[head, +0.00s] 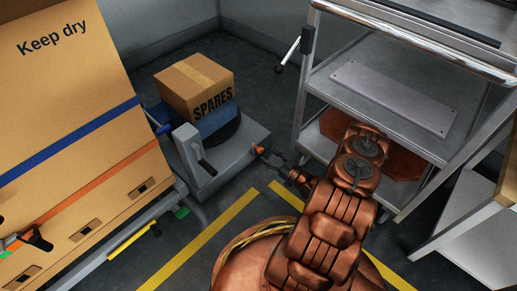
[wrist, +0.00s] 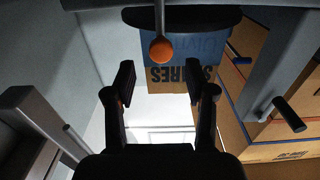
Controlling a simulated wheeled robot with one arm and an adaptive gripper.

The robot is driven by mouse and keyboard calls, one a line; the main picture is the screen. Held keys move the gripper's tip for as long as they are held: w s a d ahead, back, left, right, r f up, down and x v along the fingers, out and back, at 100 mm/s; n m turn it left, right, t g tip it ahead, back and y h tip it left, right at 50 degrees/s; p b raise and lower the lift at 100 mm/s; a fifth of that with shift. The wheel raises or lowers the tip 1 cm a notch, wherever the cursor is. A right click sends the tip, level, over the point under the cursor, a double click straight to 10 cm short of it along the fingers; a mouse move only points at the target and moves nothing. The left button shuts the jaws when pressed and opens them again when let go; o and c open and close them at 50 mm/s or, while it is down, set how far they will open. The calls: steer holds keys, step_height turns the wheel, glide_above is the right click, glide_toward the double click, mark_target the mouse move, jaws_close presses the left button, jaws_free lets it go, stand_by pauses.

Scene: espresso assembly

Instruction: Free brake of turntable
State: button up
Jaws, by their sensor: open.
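The turntable is a dark round disc (head: 232,128) on a grey base (head: 247,147), carrying the SPARES carton (head: 185,88) on a blue piece (head: 218,117). A brake lever with an orange ball knob (head: 259,150) sticks out from the base's right side. In the wrist view the orange knob (wrist: 162,50) hangs on a thin grey rod (wrist: 159,17). My gripper (head: 273,158) is open, close to the knob in the head view. In the wrist view its fingertips (wrist: 160,88) are spread, with the knob centred between them sideways but beyond the tips. I see no contact.
A grey post with a black-gripped handle (head: 206,167) stands on the base's left. A large "Keep dry" carton (head: 62,95) with blue and orange straps fills the left. A metal shelf cart (head: 395,95) stands right, with a black-ended lever (head: 288,56). Yellow lines (head: 205,240) mark the floor.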

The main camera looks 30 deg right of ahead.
mark_target(262, 151)
steer(key=x, duration=0.2)
steer(key=b+x, duration=0.1)
steer(key=shift+w+a+f, duration=0.1)
steer(key=shift+w+f, duration=0.1)
steer(key=shift+w, duration=0.15)
steer(key=shift+b+x, duration=0.45)
steer(key=shift+x, duration=0.45)
steer(key=shift+r, duration=0.15)
steer(key=shift+c, duration=0.2)
jaws_close()
